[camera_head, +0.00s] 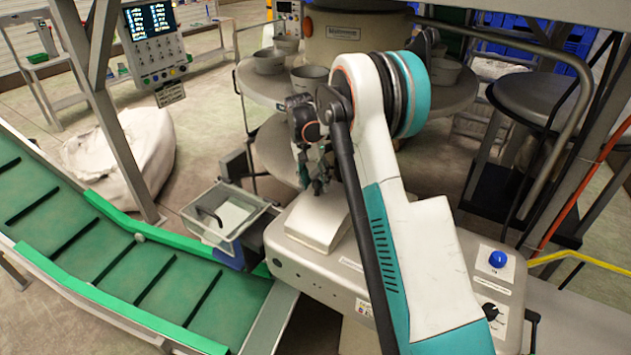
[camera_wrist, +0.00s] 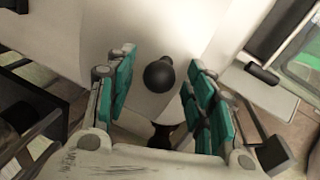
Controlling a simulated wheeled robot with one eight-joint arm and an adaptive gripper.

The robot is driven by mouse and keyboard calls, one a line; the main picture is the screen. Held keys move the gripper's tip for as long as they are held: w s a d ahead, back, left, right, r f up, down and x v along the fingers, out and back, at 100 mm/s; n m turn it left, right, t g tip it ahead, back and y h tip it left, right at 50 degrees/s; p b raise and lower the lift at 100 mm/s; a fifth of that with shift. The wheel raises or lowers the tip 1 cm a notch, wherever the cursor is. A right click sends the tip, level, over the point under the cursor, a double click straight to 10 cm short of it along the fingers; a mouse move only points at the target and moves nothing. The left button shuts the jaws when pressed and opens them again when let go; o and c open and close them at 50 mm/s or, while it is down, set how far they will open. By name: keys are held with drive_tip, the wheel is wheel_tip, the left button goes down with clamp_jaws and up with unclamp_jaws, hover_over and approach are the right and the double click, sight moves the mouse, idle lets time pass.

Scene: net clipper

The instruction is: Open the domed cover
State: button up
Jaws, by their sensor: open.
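A pale cover (camera_head: 312,226) with sloping sides sits shut on top of the metal machine housing (camera_head: 340,285), low and in front of my arm. In the wrist view a round black knob (camera_wrist: 158,74) stands out from a smooth pale surface (camera_wrist: 150,30), which seems to be this cover. My gripper (camera_head: 316,184) is just above the cover in the head view. In the wrist view its teal-padded fingers (camera_wrist: 161,88) are open, one on each side of the knob, with visible gaps to it. How deep the knob lies between the fingers I cannot tell.
A green conveyor (camera_head: 110,260) runs along the left. A clear bin (camera_head: 228,214) hangs beside the housing. A round table with grey bowls (camera_head: 310,77) stands behind. A blue button (camera_head: 498,259) and a black dial (camera_head: 490,311) are on the housing's right end.

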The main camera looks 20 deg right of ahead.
clamp_jaws()
